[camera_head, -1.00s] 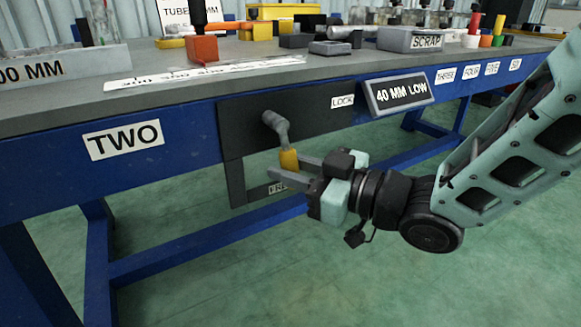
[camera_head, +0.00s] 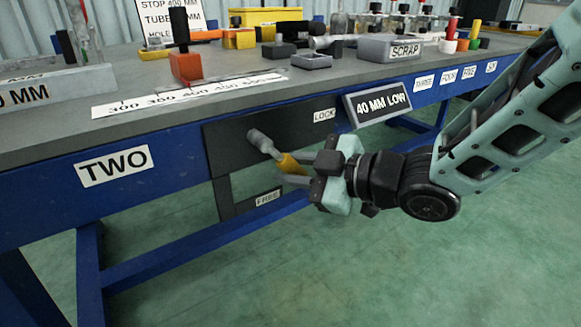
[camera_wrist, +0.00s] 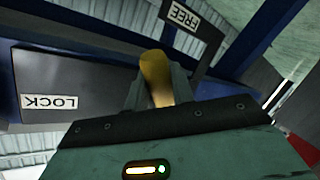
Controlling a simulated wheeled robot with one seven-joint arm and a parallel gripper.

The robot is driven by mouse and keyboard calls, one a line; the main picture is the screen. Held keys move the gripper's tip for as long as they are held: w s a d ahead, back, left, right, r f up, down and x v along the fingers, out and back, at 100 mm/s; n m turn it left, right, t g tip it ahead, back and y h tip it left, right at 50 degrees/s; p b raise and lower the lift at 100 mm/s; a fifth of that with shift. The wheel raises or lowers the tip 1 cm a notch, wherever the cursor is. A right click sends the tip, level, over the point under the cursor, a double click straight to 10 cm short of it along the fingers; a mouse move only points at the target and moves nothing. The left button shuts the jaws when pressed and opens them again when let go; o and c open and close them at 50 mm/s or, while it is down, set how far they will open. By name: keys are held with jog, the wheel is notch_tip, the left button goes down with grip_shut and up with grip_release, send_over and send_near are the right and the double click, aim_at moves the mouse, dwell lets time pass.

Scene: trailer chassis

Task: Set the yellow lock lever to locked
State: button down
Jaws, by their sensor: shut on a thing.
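The lock lever has a grey pivot and arm (camera_head: 262,142) and a yellow grip (camera_head: 291,164). It sticks out of a dark plate (camera_head: 225,150) on the front of the blue bench. The lever slants down and to the right, between the FREE label (camera_head: 268,197) below and the LOCK label (camera_head: 324,115) at upper right. My gripper (camera_head: 296,168) is shut on the yellow grip. In the wrist view the yellow grip (camera_wrist: 156,75) sits between the fingers, with the LOCK label (camera_wrist: 50,102) at left and the FREE label (camera_wrist: 184,17) at top.
A "40 MM LOW" sign (camera_head: 379,104) juts from the bench front just above my gripper. The bench top (camera_head: 130,75) holds an orange block (camera_head: 187,66), a SCRAP tray (camera_head: 391,47) and small parts. The green floor (camera_head: 330,260) below is open apart from the blue frame.

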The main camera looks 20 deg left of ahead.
dwell(0.3)
jog(key=c, duration=1.2)
grip_release()
